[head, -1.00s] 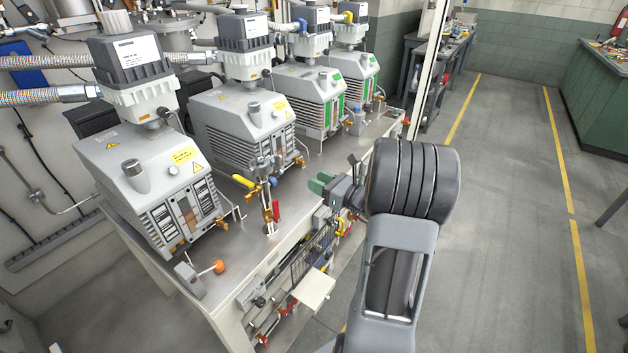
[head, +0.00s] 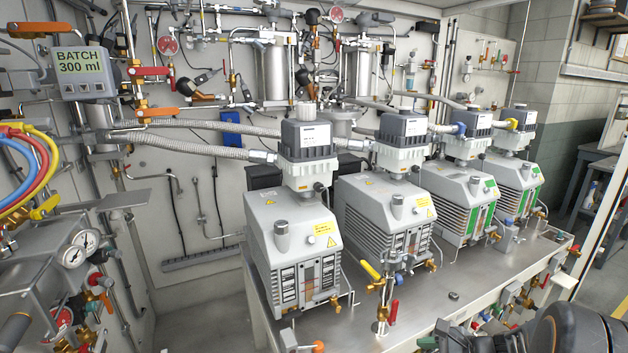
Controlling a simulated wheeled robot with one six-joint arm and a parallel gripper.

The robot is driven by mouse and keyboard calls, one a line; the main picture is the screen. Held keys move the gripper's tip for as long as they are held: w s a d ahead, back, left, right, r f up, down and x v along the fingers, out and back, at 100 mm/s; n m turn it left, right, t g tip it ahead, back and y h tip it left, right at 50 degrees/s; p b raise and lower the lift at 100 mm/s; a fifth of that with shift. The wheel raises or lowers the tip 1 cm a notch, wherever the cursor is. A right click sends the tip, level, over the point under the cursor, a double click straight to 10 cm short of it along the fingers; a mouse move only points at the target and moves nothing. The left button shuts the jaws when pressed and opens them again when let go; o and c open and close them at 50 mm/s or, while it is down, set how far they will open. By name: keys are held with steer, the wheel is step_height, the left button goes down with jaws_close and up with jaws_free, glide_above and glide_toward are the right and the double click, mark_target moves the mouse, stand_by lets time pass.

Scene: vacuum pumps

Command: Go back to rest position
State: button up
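My gripper (head: 436,335) shows at the bottom edge of the head view, right of centre, with its green fingertips apart and nothing seen between them. My dark rounded wrist (head: 580,332) fills the bottom right corner, and the rest of the arm is cut off below. The gripper appears in front of the near edge of the metal bench (head: 455,277), apart from the pumps.
Several grey vacuum pumps (head: 292,235) stand in a row on the bench. A yellow-handled valve (head: 371,270) rises near its front. A gauge panel (head: 70,250) and a "BATCH 300 ml" display (head: 80,67) are at left. Floor (head: 605,285) shows at far right.

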steer(key=s+a+r+n+g+h, duration=0.1)
steer(key=s+a+r+n+h, duration=0.3)
steer(key=n, duration=0.5)
steer(key=s+a+r+n+g+h+p, duration=0.1)
steer(key=s+a+r+n+h, duration=0.3)
steer(key=n, duration=0.6)
steer(key=shift+s+a+r+g+h, duration=0.3)
steer(key=shift+s+a+r+h, duration=0.15)
steer(key=shift+s, duration=0.1)
